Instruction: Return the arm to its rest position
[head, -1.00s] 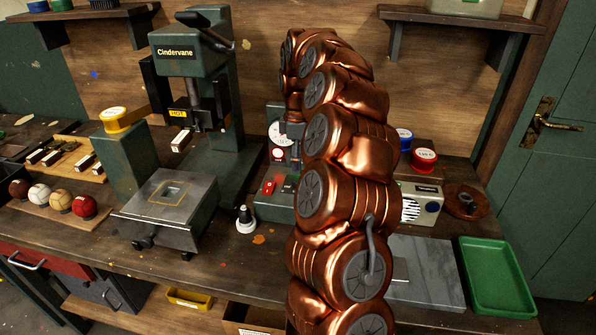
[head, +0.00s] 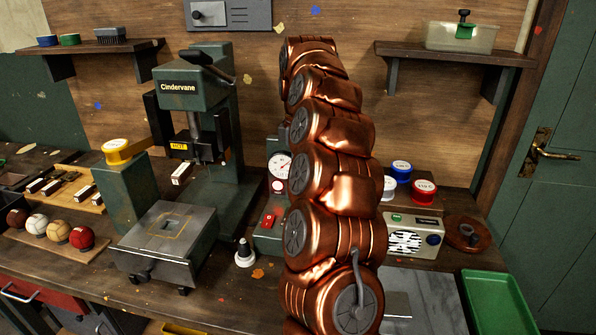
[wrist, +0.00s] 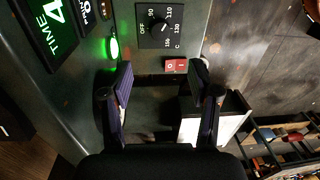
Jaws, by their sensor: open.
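My copper arm rises through the middle of the head view and hides part of the bench behind it. My gripper (wrist: 160,95) shows in the wrist view with its two fingers apart and nothing between them. Beyond the fingers in the wrist view is a dark green machine panel with a dial (wrist: 158,25), a red switch (wrist: 176,66) and a lit green lamp (wrist: 113,48). The gripper itself cannot be made out in the head view.
The Cindervane press (head: 190,88) stands left of my arm, with several balls (head: 58,231) on a wooden rack farther left. A radio (head: 414,236), red tin (head: 424,191) and green tray (head: 497,302) are at right. A shelf (head: 455,54) hangs above.

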